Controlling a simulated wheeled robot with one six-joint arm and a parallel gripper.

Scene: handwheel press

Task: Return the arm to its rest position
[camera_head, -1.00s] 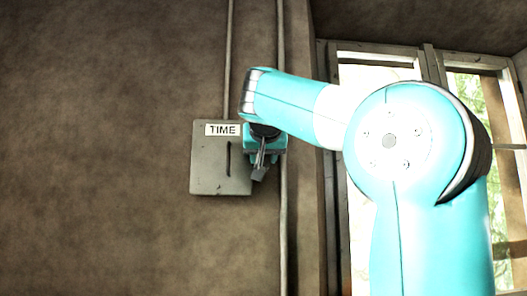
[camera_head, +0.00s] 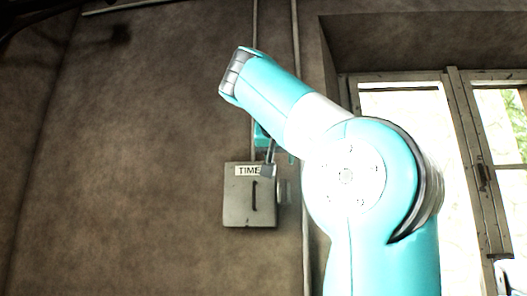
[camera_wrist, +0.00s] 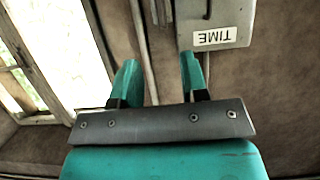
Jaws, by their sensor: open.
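My gripper (camera_head: 268,168) hangs below the raised teal arm and is partly hidden behind it. In the head view it overlaps the upper right edge of a grey wall box (camera_head: 240,208) labelled TIME. In the wrist view my gripper (camera_wrist: 160,76) shows two teal fingers spread apart with nothing between them. The box also shows at the top of the wrist view (camera_wrist: 215,18), upside down and beyond the fingertips. I cannot tell the exact distance between the fingers and the box.
The box has a dark vertical slot or handle (camera_head: 255,195) on its front and a grey round part (camera_head: 283,192) at its right side. Pipes run up the brown wall (camera_head: 130,170). A bright window (camera_head: 400,105) stands behind my arm at the right.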

